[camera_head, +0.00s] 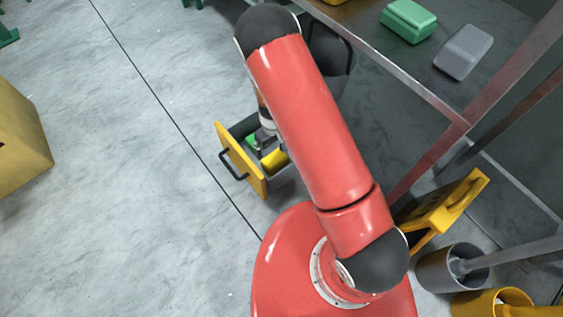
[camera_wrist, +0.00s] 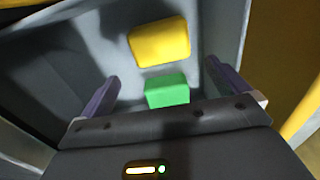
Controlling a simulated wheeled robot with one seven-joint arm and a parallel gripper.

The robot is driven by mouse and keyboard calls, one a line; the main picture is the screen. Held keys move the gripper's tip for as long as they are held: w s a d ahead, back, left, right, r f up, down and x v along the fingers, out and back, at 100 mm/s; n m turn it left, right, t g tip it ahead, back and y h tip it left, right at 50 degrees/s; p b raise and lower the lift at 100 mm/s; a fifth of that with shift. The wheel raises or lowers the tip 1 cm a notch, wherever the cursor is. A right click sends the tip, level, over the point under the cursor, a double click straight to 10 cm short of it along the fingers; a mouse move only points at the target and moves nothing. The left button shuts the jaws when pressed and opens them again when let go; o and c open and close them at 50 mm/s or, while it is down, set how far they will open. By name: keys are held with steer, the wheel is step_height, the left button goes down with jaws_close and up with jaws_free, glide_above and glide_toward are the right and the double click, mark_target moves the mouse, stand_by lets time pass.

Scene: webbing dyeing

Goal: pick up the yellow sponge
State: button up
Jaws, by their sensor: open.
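The yellow sponge (camera_wrist: 159,43) lies in an open drawer, near the top middle of the wrist view. It also shows in the head view (camera_head: 274,160), partly hidden by my arm. A green block (camera_wrist: 167,91) lies beside it in the drawer, nearer to my gripper in the wrist view. My gripper (camera_wrist: 164,82) is open, its two purple-padded fingers apart, with nothing held between them. The green block appears between the fingers, and the yellow sponge appears beyond them. In the head view my gripper (camera_head: 264,140) is over the drawer, mostly covered by my arm.
The drawer (camera_head: 240,160) has a yellow front with a dark handle (camera_head: 231,166); its grey walls stand close around my gripper. A table at the upper right holds a green block (camera_head: 408,20) and a grey block (camera_head: 463,51). Buckets (camera_head: 447,270) stand at lower right.

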mark_target(275, 158)
steer(key=shift+s+d+f, duration=0.1)
steer(key=shift+f, duration=0.45)
steer(key=shift+s+d+f, duration=0.1)
steer(key=shift+f, duration=0.45)
steer(key=f, duration=0.4)
steer(key=f+b, duration=0.1)
steer(key=f, duration=0.2)
steer(key=shift+s, duration=0.4)
steer(key=c, duration=0.8)
steer(key=shift+r, duration=0.15)
step_height(275, 158, up, 20)
steer(key=p, duration=0.3)
